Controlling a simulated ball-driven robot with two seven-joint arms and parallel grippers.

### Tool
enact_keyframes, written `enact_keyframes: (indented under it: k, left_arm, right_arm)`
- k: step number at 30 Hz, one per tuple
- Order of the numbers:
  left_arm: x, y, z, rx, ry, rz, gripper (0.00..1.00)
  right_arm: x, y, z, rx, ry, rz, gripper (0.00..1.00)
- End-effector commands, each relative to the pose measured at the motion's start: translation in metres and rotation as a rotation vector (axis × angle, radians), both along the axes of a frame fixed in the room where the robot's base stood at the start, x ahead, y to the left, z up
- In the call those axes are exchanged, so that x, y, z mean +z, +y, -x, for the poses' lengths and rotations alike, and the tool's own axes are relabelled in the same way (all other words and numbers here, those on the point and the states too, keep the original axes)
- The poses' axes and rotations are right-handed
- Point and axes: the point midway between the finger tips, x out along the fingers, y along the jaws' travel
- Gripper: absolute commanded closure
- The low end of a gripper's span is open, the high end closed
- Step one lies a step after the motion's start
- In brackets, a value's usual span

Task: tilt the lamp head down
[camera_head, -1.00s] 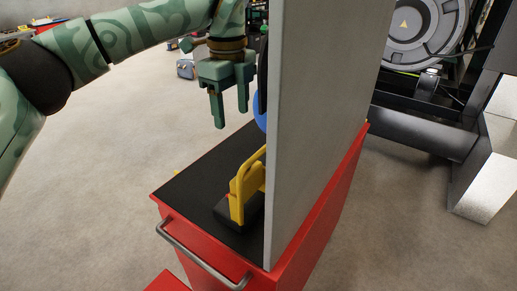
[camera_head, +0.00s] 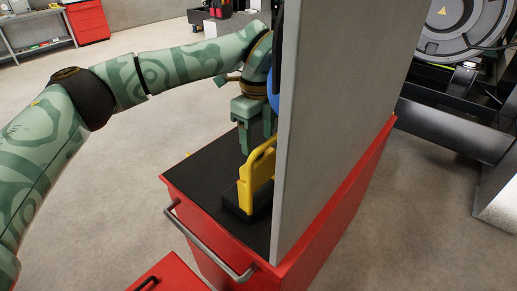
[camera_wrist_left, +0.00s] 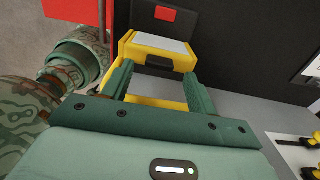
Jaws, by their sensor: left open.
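The work lamp, with a yellow frame (camera_head: 246,185) and a dark base, stands on the black top of a red cart, partly hidden by a grey panel. In the left wrist view its yellow head (camera_wrist_left: 128,49) with a pale face lies just ahead of my fingers. My left gripper (camera_head: 257,143) is open, pointing down right above the lamp. It also shows in the left wrist view (camera_wrist_left: 158,72), one finger near each side of the head. I cannot tell whether the fingers touch it. My right gripper is not in view.
The upright grey panel (camera_head: 335,110) stands close beside the lamp and my left gripper. The red cart (camera_head: 220,258) has a grey handle at its near end. The black cart top (camera_head: 205,175) left of the lamp is clear. Dark machinery (camera_head: 455,130) stands right.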

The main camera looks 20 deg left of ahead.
Motion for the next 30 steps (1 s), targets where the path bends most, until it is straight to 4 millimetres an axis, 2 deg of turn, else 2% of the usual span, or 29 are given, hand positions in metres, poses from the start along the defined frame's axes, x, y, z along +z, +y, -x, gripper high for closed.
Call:
enact_keyframes:
  k: [1, 6, 16, 17, 21, 23, 30]
  left_arm:
    - [-0.011, 0.000, 0.000, -0.001, 0.003, 0.001, 0.42]
    - [-0.029, 0.000, 0.000, 0.001, 0.000, 0.001, 0.42]
    - [-0.032, 0.000, 0.000, 0.001, -0.001, 0.000, 0.42]
    - [-0.032, 0.000, 0.000, 0.001, -0.001, 0.000, 0.45]
    - [-0.032, 0.000, 0.000, 0.001, -0.001, 0.000, 0.84]
    - [-0.032, 0.000, 0.000, 0.001, -0.001, 0.000, 1.00]
    - [-0.032, 0.002, 0.000, 0.003, 0.008, 0.018, 1.00]
  right_arm:
    - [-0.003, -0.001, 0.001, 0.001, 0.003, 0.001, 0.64]
    - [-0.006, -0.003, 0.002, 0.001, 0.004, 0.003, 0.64]
    - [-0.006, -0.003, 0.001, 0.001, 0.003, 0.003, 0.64]
    - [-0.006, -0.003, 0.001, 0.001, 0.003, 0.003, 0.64]
    - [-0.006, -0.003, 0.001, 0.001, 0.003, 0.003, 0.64]
    - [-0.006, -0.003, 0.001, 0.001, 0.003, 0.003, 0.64]
    - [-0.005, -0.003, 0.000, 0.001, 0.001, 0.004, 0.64]
